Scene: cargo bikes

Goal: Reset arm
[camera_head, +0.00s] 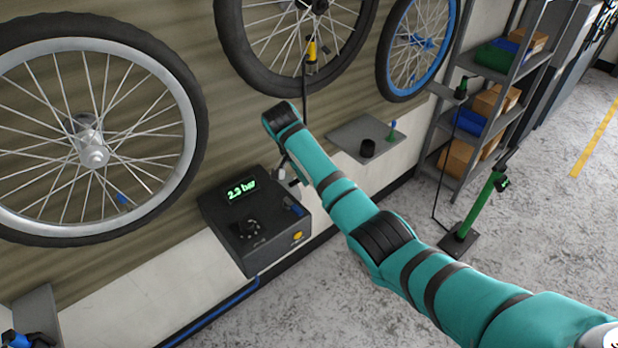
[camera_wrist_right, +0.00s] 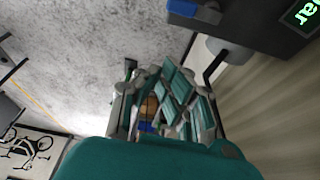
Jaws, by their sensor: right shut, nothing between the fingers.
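My right arm (camera_head: 345,205) reaches in from the lower right of the head view, bent at a joint in front of the wall. Its gripper (camera_head: 284,168) is partly hidden behind the forearm, just beside the upper right corner of the black pressure box (camera_head: 255,222). I cannot tell whether it touches the box. In the right wrist view the gripper (camera_wrist_right: 165,100) shows its grey and teal finger links, shut with nothing held. My left gripper is not in view.
The box display reads 2.3 bar. Wheels hang at left (camera_head: 95,150), top middle (camera_head: 298,40) and right (camera_head: 418,45). A green pump (camera_head: 478,205) stands before a rack (camera_head: 490,100). Lower-right floor is clear.

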